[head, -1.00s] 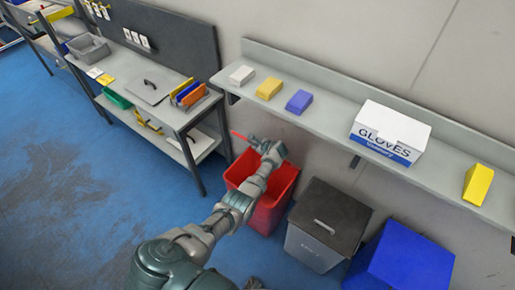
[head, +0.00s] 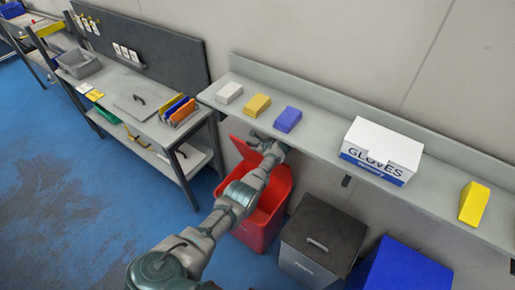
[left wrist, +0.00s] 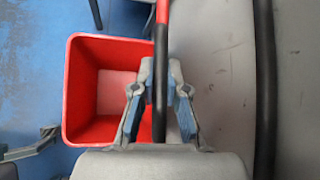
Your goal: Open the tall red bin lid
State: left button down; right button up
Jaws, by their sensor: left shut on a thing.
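The tall red bin (head: 259,228) stands on the floor below the wall shelf. Its red lid (head: 241,149) is raised and tilted up toward the wall, and the bin mouth is open. My left gripper (head: 264,143) is at the lid, just under the shelf's front edge. In the left wrist view, my left gripper (left wrist: 159,93) is shut on the lid, seen edge-on as a red and dark bar (left wrist: 162,28). The open red bin (left wrist: 84,95) shows there to the left of the fingers, its inside looking empty. My right gripper is not identifiable.
The shelf (head: 325,141) with small blocks and a glove box (head: 382,151) is close above my left gripper. A grey bin with a black lid (head: 322,240) and a blue bin (head: 405,268) stand to the right. A workbench (head: 160,130) stands left, with open blue floor before it.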

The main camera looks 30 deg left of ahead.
pick_arm(q)
jog(key=c, duration=1.2)
grip_release()
jog(key=shift+s+a+r, duration=0.1)
jog(key=shift+a, duration=0.4)
jog(key=shift+f, duration=0.2)
jog(key=shift+d+r, duration=0.3)
jog(key=shift+d, duration=0.1)
jog(key=shift+v, duration=1.05)
jog(key=s+d, duration=0.1)
jog(key=d, duration=0.2)
jog(key=s+d, duration=0.1)
jog(key=d, duration=0.3)
jog(key=s+d, duration=0.2)
jog(key=d, duration=0.2)
